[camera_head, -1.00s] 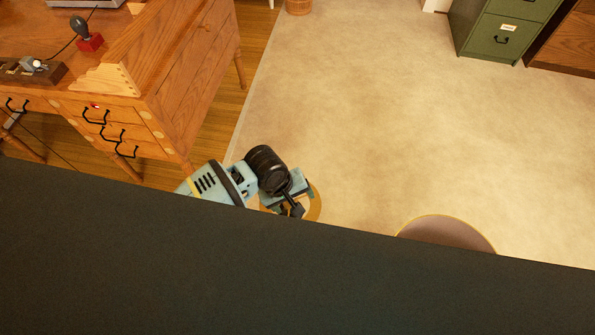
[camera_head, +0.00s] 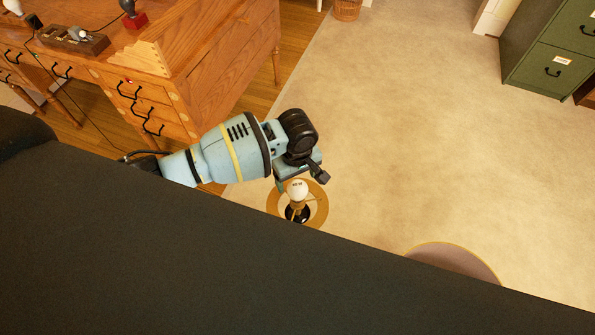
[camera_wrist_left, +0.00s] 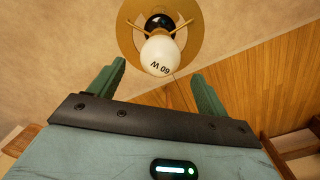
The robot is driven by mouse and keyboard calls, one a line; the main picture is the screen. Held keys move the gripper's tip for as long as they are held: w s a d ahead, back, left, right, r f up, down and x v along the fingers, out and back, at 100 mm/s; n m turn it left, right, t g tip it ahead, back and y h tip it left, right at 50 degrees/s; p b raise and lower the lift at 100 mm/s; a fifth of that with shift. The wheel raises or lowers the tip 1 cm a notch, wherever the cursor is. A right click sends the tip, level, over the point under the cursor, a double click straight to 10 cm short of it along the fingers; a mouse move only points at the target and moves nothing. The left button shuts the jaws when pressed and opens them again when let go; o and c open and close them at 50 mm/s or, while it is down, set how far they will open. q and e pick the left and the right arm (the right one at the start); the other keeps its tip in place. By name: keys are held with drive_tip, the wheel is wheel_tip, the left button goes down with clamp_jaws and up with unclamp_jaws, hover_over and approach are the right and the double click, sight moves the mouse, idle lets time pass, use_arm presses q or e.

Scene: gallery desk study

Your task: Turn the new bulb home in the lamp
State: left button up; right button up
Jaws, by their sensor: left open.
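My left gripper (camera_head: 301,181) is open and empty, close to the bulb. In the wrist view the bulb lies just beyond and between the two green fingertips (camera_wrist_left: 158,72), and I see no contact. The bulb's base and the socket are mostly hidden. My right gripper is not in view.
A wooden desk (camera_head: 215,60) with drawers stands at the left, bearing a dark tray (camera_head: 90,44) and a red-based stamp (camera_head: 134,22). A green filing cabinet (camera_head: 548,60) is at the upper right. A round yellow-rimmed thing (camera_head: 455,262) is partly hidden. Carpet between is clear.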

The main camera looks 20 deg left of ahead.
sight(297, 184)
use_arm(q)
drive_tip(key=shift+f+b, duration=0.55)
drive_tip(key=shift+f, duration=2.2)
drive_tip(key=c, duration=0.8)
drive_tip(key=shift+c, duration=0.2)
